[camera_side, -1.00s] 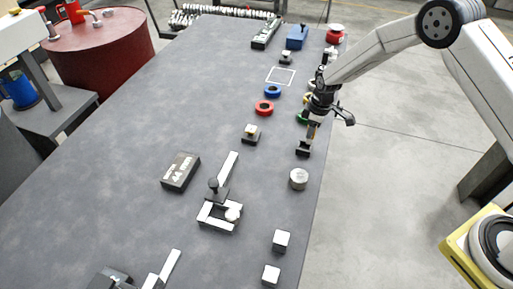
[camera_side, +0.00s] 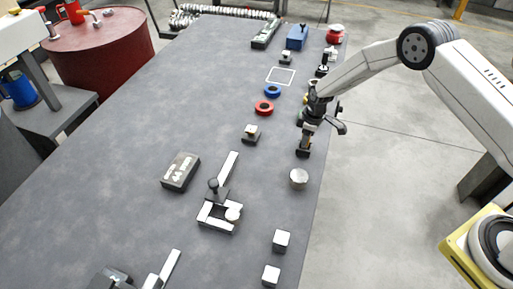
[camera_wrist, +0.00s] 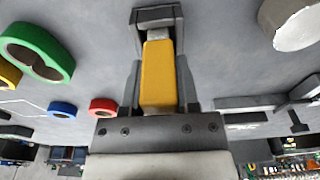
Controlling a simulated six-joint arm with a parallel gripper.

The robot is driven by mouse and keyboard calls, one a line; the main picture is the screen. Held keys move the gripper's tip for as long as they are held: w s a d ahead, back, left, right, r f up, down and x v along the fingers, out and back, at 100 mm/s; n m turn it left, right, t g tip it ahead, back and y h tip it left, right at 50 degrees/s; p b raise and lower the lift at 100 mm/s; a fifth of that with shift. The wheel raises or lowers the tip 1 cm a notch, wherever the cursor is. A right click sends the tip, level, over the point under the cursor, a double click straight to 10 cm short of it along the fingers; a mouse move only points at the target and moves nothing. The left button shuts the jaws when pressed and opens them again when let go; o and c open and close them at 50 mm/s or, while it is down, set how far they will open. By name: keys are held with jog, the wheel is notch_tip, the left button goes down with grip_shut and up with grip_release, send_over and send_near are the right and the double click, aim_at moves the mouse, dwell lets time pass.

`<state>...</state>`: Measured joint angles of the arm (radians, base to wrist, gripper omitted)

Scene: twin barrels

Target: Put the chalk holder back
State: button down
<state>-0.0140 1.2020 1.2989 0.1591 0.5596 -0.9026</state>
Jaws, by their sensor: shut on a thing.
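My gripper (camera_side: 305,137) is low over the table's right edge, directly above a small dark block (camera_side: 303,153). In the wrist view my gripper (camera_wrist: 158,82) is shut on the yellow chalk holder (camera_wrist: 157,75), one dark finger on each side. Its pale end (camera_wrist: 158,33) points toward the dark block (camera_wrist: 157,15) and appears to be at or within its opening. I cannot tell whether it is fully seated. In the side view the chalk holder is mostly hidden by my gripper.
A pale round cylinder (camera_side: 299,178) stands just in front of the block. Red (camera_side: 264,107) and blue (camera_side: 272,91) rings lie behind. A second dark block (camera_side: 250,137) stands to the left.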

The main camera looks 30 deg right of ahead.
jog(key=shift+f, duration=0.2)
jog(key=shift+c, duration=1.7)
grip_release()
jog(key=shift+r, duration=0.1)
jog(key=r, duration=0.8)
jog(key=s+d+r, duration=0.1)
jog(key=r, duration=0.3)
jog(key=shift+s+r, duration=0.1)
